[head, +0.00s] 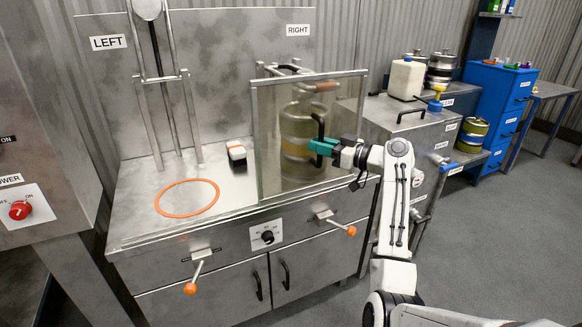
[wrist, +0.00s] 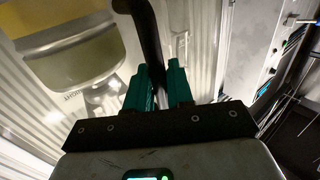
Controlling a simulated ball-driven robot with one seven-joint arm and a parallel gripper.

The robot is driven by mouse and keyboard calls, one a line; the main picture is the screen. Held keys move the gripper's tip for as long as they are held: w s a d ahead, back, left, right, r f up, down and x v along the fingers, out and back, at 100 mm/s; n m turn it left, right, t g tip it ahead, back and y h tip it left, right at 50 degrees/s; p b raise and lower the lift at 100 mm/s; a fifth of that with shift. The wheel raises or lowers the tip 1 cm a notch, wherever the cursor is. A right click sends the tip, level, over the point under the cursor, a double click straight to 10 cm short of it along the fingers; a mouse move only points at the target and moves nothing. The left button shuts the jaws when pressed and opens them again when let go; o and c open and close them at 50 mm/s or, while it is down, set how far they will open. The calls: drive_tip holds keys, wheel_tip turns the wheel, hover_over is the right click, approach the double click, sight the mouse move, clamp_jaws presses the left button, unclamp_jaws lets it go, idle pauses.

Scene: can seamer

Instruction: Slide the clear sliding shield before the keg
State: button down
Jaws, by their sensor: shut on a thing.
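The clear sliding shield (head: 268,135) is a framed see-through panel standing at the right half of the steel bench in the head view. The keg (head: 298,125) stands behind it and shows through the pane; it also shows in the wrist view (wrist: 75,55). The shield's black handle (head: 319,130) is near the pane's right side. In the wrist view the handle (wrist: 150,40) runs down between the green fingers. My gripper (head: 322,147) is shut on this handle, with its green fingertips at the pane's front.
An orange ring (head: 187,198) marks the bare left half of the bench. Two orange-knobbed levers (head: 190,288) (head: 351,231) stick out in front. A side bench with a white jug (head: 406,79) stands at right.

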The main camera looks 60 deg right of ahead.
drive_tip(key=s+d+b, duration=0.2)
drive_tip(key=s+d, duration=0.1)
drive_tip(key=d, duration=0.2)
drive_tip(key=shift+s, duration=0.15)
drive_tip(key=shift+d, duration=0.15)
drive_tip(key=c, duration=1.1)
unclamp_jaws()
drive_tip(key=shift+d, duration=0.1)
drive_tip(key=shift+c, duration=0.2)
drive_tip(key=s, duration=1.1)
drive_tip(key=shift+d+p, duration=0.15)
drive_tip(key=shift+p, duration=0.3)
drive_tip(key=shift+w, duration=0.1)
